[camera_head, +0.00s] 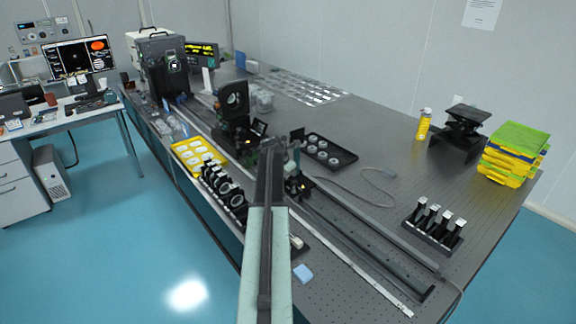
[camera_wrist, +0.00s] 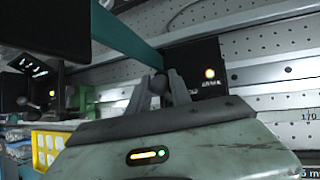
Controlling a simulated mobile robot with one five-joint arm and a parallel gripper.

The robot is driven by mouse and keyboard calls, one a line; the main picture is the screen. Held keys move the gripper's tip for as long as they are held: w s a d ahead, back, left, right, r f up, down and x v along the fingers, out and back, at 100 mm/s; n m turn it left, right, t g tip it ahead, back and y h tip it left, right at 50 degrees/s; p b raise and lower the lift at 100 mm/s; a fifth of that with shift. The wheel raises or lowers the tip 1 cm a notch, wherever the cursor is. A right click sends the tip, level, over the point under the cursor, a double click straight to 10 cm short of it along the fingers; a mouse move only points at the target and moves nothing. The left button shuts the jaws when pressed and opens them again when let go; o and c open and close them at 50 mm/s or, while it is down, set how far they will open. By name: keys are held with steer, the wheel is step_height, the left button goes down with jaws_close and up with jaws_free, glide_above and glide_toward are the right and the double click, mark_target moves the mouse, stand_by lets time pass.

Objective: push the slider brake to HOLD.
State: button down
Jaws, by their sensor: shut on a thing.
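In the wrist view my gripper (camera_wrist: 161,90) is shut on a dark ball-shaped knob (camera_wrist: 158,83), which shows between its two grey fingers. I take this knob for the slider brake's handle; the lever below it is hidden by my gripper body. Just behind it stands a black panel (camera_wrist: 200,62) with a lit orange dot and small white lettering that I cannot read. In the head view a small dark slider (camera_head: 299,187) with an orange light sits on the long rail (camera_head: 365,240). My arm's end is at this slider and hides part of it.
A taller black optic mount (camera_head: 234,105) stands on the rail farther back. A yellow tray (camera_head: 192,150) and a row of black lens holders (camera_head: 222,187) lie left of the rail. A black tray (camera_head: 326,152) with round parts lies to the right. The near rail is clear.

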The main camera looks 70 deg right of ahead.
steer(key=shift+s+d+t+y+p, duration=0.2)
steer(key=shift+t+y+p, duration=0.1)
steer(key=shift+y, duration=0.2)
steer(key=shift+f, duration=0.1)
steer(key=c, duration=1.2)
jaws_free()
steer(key=p+v, duration=0.6)
steer(key=v, duration=0.1)
steer(key=shift+w+a+r+p, duration=0.1)
steer(key=shift+a+r+p, duration=0.1)
steer(key=shift+r+p, duration=0.1)
